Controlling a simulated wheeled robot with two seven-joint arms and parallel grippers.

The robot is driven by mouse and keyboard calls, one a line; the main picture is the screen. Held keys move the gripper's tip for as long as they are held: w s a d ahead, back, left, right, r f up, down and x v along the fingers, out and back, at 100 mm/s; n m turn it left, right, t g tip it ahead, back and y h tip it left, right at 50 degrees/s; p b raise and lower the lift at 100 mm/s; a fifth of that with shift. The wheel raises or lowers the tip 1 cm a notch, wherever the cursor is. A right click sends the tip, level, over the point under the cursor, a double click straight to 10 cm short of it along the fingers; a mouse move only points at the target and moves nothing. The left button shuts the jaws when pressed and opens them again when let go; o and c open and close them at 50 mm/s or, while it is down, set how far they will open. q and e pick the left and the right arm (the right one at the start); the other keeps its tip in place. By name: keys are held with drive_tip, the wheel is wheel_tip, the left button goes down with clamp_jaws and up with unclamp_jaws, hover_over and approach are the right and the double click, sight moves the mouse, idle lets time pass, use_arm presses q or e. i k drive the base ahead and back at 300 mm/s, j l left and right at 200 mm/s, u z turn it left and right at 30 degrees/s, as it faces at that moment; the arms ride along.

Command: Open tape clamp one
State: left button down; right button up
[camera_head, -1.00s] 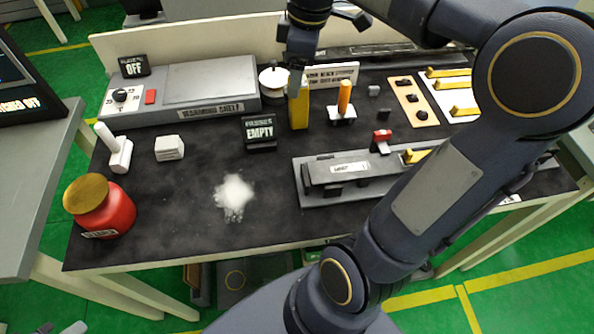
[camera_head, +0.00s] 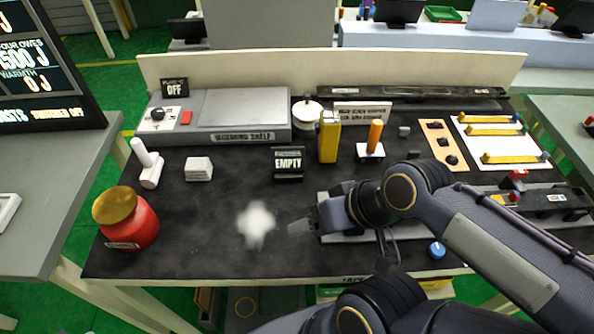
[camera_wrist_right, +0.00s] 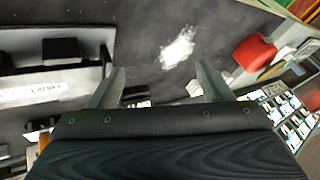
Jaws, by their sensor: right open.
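A long grey fixture (camera_head: 405,232) with a dark bar lies at the right front of the black bench top, largely hidden behind my right arm. Small red-topped parts (camera_head: 516,178) stand at its right end; I cannot tell which is tape clamp one, or whether it is open. My right gripper (camera_head: 303,226) is over the fixture's left end, pointing left, with its fingers apart. The right wrist view shows its two fingers (camera_wrist_right: 159,74) apart with nothing between them, and the labelled fixture (camera_wrist_right: 42,88) at the left. My left gripper is not in view.
A white powder patch (camera_head: 257,226) lies left of my right gripper. A red jar (camera_head: 137,226) stands at the front left. A yellow block (camera_head: 329,140), an orange-handled tool (camera_head: 374,138) and an EMPTY sign (camera_head: 289,161) stand behind.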

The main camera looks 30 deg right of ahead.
sight(515, 176)
drive_tip(key=z, duration=2.6)
